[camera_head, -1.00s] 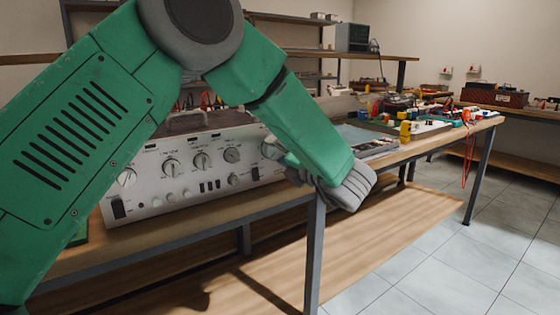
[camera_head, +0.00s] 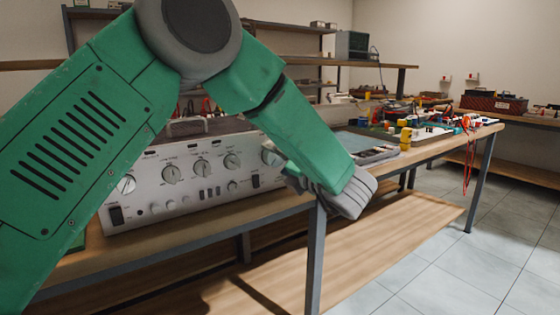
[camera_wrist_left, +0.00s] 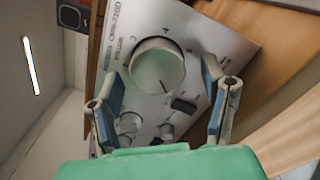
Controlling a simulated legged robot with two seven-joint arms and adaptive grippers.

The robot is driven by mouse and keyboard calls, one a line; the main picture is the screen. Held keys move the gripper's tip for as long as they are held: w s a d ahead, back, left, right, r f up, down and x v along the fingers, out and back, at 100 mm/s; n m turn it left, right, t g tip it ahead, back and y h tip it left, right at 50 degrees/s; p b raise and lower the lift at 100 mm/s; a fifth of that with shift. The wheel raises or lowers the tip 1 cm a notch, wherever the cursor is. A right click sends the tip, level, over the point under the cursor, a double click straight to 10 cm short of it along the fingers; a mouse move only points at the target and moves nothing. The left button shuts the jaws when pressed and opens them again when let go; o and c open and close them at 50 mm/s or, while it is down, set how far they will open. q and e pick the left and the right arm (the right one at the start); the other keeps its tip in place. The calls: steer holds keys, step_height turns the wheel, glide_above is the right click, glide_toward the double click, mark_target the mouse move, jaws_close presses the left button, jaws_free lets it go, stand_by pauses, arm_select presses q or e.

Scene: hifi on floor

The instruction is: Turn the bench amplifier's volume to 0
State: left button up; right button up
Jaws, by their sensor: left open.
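The bench amplifier (camera_head: 190,178) is a silver-fronted box with several round knobs and dark switches, standing on the wooden bench. My left gripper (camera_head: 287,172) is at the right end of its front panel, by the rightmost knob (camera_head: 271,154); the wrist partly hides that end. In the left wrist view, a large pale round knob (camera_wrist_left: 157,67) with a dark pointer line and a numbered scale around it lies between the two open, blue-padded fingers of the left gripper (camera_wrist_left: 163,78). Gaps show beside the knob; I cannot tell whether the fingers touch it. My right gripper is out of view.
The bench (camera_head: 215,215) has a lower wooden shelf (camera_head: 390,230). To the right on the bench lie a grey tray (camera_head: 372,152) and circuit boards with coloured parts. Red wires (camera_head: 467,165) hang off the far end. Tiled floor (camera_head: 450,275) is clear at the right.

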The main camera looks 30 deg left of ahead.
arm_select(q)
steer(key=v, duration=1.2)
steer(key=shift+f, duration=0.15)
